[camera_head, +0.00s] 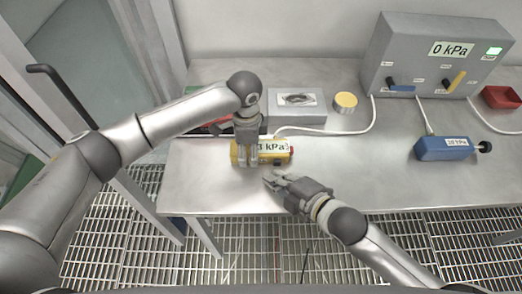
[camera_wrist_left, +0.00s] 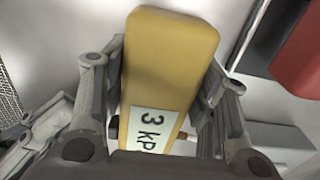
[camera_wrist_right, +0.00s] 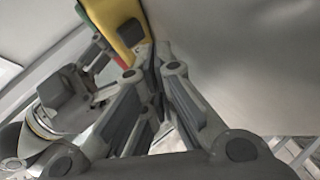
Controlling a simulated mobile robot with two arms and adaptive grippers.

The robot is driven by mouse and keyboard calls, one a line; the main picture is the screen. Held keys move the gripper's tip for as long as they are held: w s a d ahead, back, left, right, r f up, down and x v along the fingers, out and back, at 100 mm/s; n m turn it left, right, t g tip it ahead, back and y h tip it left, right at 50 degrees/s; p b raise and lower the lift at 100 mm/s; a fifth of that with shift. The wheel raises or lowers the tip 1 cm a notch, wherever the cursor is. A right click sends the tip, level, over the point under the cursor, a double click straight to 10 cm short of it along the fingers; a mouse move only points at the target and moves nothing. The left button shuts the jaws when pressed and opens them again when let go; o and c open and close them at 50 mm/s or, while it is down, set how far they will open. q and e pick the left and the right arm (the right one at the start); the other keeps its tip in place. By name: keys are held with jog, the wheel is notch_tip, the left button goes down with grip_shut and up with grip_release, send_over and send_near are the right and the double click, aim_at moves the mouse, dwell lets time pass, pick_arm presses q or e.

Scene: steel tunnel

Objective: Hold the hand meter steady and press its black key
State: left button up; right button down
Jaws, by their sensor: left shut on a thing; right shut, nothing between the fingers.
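The yellow hand meter (camera_head: 275,158) lies near the front edge of the steel table, with a white label that ends in "3 kPa". My left gripper (camera_head: 247,160) is shut on it from above, one finger on each side of its body. In the left wrist view the meter (camera_wrist_left: 165,60) sits between the fingers, its label reading "3 kP". A small red part shows at the meter's right end in the head view. My right gripper (camera_head: 272,183) is shut and empty, just in front of the meter. In the right wrist view the meter (camera_wrist_right: 115,20) is beyond its fingertips.
A grey box (camera_head: 296,104) and a yellow-topped round tin (camera_head: 346,102) stand behind the meter. A grey panel reading "0 kPa" (camera_head: 436,55) and a red tray (camera_head: 501,97) stand at the back right. White cables cross the table.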

aim_at(276, 202)
jog(key=shift+s, duration=2.55)
pick_arm(q)
jog(key=o, duration=1.2)
jog(key=shift+r, duration=0.1)
